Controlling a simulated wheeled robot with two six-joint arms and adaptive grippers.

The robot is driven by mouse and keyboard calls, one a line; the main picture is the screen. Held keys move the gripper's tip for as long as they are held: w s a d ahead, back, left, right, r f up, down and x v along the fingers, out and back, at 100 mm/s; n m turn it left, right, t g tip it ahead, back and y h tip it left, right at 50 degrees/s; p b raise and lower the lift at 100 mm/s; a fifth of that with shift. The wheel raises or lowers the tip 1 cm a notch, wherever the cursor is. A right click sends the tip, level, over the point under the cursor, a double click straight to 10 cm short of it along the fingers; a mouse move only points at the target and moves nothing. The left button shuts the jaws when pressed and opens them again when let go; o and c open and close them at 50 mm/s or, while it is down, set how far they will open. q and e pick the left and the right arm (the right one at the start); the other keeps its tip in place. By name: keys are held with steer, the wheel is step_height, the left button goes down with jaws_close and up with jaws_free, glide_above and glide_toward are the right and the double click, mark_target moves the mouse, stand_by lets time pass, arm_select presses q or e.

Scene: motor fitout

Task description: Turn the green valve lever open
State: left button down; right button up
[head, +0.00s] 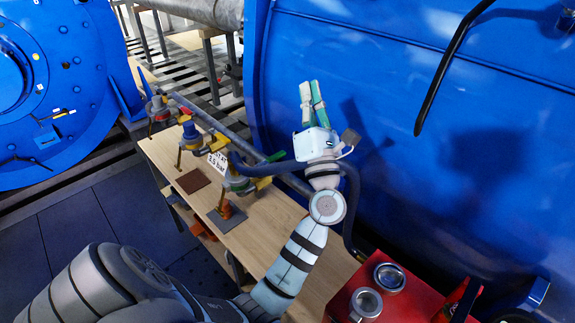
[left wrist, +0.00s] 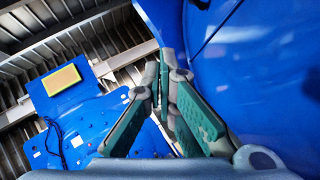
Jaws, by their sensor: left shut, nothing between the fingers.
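My left gripper (head: 309,88) is above and to the right of that valve, fingers pointing up and away, in front of the big blue tank. It is shut and empty, apart from the lever. The left wrist view shows its fingers (left wrist: 163,72) together, with no valve in sight. My right gripper is not in view.
A blue valve (head: 190,131) and a red one (head: 158,108) stand farther along the pipe. The blue tank (head: 400,110) fills the right side. A red surface (head: 350,292) with cans is at the lower right. The wooden bench (head: 165,150) is partly bare.

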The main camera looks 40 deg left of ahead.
arm_select(q)
steer(key=a+f+n+g, duration=0.5)
steer(key=n+g, duration=0.4)
steer(key=n, duration=0.1)
steer(key=n+g+h+b, duration=0.1)
steer(key=n+g+h, duration=0.35)
steer(key=h, duration=0.55)
glide_toward(271, 160)
steer(key=w+d+f, duration=0.2)
steer(key=d, duration=0.1)
steer(key=shift+g, duration=0.45)
steer(key=x, duration=0.6)
steer(key=shift+w+a+r, duration=0.2)
steer(key=shift+a, duration=0.1)
steer(key=shift+a+f, duration=0.4)
steer(key=shift+f, duration=0.05)
steer(key=shift+w, duration=0.1)
